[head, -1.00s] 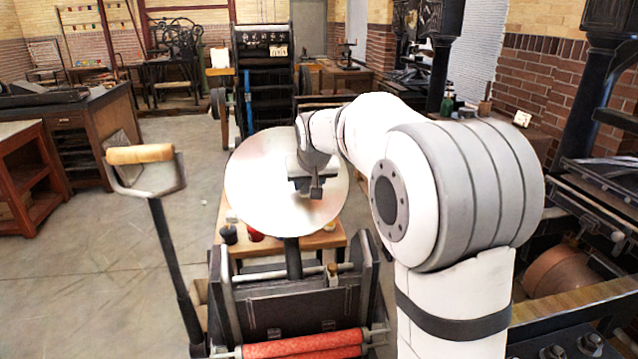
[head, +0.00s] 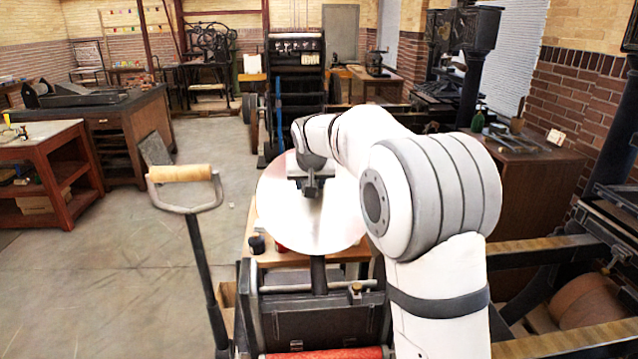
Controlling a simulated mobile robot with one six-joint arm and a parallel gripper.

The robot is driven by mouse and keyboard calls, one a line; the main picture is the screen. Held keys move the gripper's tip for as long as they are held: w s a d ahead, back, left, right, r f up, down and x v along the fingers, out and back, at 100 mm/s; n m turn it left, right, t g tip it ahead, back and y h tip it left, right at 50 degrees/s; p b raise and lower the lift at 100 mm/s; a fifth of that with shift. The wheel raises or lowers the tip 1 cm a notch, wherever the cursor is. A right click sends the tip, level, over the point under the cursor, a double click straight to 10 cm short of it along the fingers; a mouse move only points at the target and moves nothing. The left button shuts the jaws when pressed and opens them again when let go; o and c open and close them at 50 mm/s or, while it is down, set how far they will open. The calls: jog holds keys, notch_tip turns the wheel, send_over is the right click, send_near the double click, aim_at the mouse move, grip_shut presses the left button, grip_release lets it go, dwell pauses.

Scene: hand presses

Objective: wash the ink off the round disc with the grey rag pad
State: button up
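The round disc (head: 285,222) is a pale, shiny, tilted plate on top of the press, in the middle of the head view. A faint pinkish tint shows near its edges and a soft grey streak lies below my gripper; I cannot tell ink from reflection. My gripper (head: 312,190) is over the upper middle of the disc, its dark end at or very near the face. I cannot make out the finger gap or whether they hold anything. The grey rag pad is not clearly distinguishable; the grey shape at the gripper may be part of it. My arm hides the disc's right edge.
The press's wooden-handled lever (head: 180,173) rises left of the disc. A red ink roller (head: 325,354) lies at the front. Open floor lies to the left; another press is at the right.

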aim_at(284, 175)
jog(key=shift+w+a+r+p, duration=0.3)
jog(key=shift+w+a+p, duration=0.1)
jog(key=shift+a, duration=0.15)
jog(key=shift+w+a+r+p, duration=0.25)
jog(key=shift+w+a, duration=0.15)
jog(key=shift+a, duration=0.1)
jog(key=shift+w+a+r+p, duration=0.35)
jog(key=shift+w+a+p, duration=0.1)
jog(key=shift+a+p, duration=0.15)
jog(key=shift+w+a+r+p, duration=0.35)
jog(key=shift+w+a+p, duration=0.1)
jog(key=shift+a, duration=0.2)
jog(key=shift+f, duration=0.1)
jog(key=shift+a, duration=1.05)
jog(key=shift+d, duration=0.1)
jog(key=shift+s+d, duration=0.1)
jog(key=shift+d, duration=1.05)
jog(key=shift+a, duration=0.1)
